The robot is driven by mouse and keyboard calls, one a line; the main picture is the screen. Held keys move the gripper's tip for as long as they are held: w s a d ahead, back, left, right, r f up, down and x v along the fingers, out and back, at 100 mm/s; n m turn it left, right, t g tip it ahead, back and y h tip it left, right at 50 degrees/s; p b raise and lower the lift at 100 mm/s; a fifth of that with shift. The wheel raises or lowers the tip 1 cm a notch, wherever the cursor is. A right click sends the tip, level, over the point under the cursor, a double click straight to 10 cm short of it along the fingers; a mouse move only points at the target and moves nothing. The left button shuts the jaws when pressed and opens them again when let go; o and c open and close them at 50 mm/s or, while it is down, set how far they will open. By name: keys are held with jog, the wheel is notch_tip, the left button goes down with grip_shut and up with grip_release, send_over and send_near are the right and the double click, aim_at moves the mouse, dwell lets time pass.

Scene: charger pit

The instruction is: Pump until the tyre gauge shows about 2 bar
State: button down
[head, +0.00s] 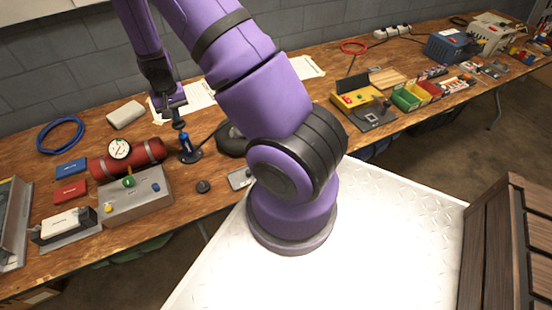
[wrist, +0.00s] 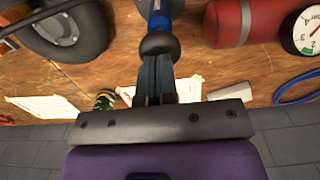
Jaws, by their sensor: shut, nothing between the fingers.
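The pump (head: 186,146) has a blue body on a dark base and stands upright on the bench; its blue body also shows in the wrist view (wrist: 160,8). Its black round handle (wrist: 158,44) is at the top. My gripper (head: 177,114) is shut and empty, pointing down just above the handle. In the wrist view the closed fingers (wrist: 155,80) end right at the handle; I cannot tell whether they touch it. The red tank (head: 140,156) lies left of the pump.
A dark tyre (wrist: 65,30) lies right of the pump in the head view, partly behind my arm. A grey control box (head: 135,194) stands in front of the tank. A blue cable coil (head: 60,136) and papers lie nearby. The grey block wall is behind the bench.

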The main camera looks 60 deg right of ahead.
jog(key=shift+f, duration=0.1)
dwell(1.4)
dwell(0.6)
dwell(1.4)
dwell(0.6)
dwell(1.4)
dwell(0.6)
jog(key=shift+f, duration=1.55)
jog(key=shift+r, duration=1.65)
